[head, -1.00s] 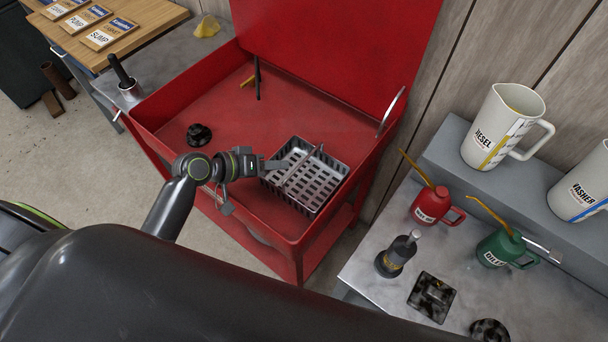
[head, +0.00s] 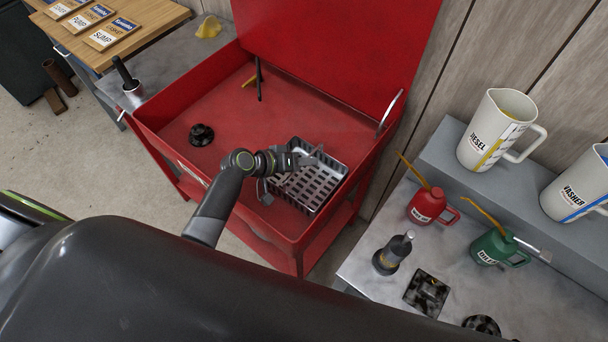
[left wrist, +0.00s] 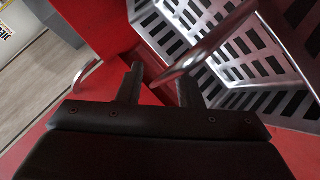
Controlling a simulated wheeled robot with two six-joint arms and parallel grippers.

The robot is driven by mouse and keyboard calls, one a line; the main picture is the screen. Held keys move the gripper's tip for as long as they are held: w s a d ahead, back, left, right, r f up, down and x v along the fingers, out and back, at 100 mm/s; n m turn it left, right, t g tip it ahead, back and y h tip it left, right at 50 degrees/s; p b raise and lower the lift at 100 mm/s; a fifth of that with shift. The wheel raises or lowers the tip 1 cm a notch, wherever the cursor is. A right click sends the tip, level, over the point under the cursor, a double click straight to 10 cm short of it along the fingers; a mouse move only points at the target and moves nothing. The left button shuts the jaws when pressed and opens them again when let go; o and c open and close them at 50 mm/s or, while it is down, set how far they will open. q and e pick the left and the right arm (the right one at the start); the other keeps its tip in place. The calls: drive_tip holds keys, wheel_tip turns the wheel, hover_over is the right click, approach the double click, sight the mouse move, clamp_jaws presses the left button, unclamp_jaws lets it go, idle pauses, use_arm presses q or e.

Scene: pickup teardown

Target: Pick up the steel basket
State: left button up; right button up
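The steel basket (head: 325,180) is a grey slotted tray with a bar handle, sitting in the right part of the red parts washer (head: 235,110). My left gripper (head: 304,160) is over the basket's near left side in the head view. In the left wrist view its two dark fingers (left wrist: 160,88) are apart. The basket's curved handle (left wrist: 205,48) reaches to the gap between them, close to the right finger; I cannot tell whether they touch. The slotted basket wall (left wrist: 245,65) fills the upper right there. My right gripper is not in view.
A black round part (head: 201,134) lies in the washer, left of the gripper. The raised red lid (head: 340,45) stands behind. At right, a bench holds a red oil can (head: 424,207), a green can (head: 492,247) and white jugs (head: 490,130).

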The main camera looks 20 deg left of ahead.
use_arm(q)
drive_tip(key=shift+w+d+f, duration=0.1)
drive_tip(key=shift+w+d, duration=0.05)
drive_tip(key=shift+d, duration=0.05)
clamp_jaws()
drive_tip(key=shift+s+a+f, duration=0.1)
drive_tip(key=shift+s+f, duration=0.1)
drive_tip(key=shift+s, duration=0.05)
idle(1.1)
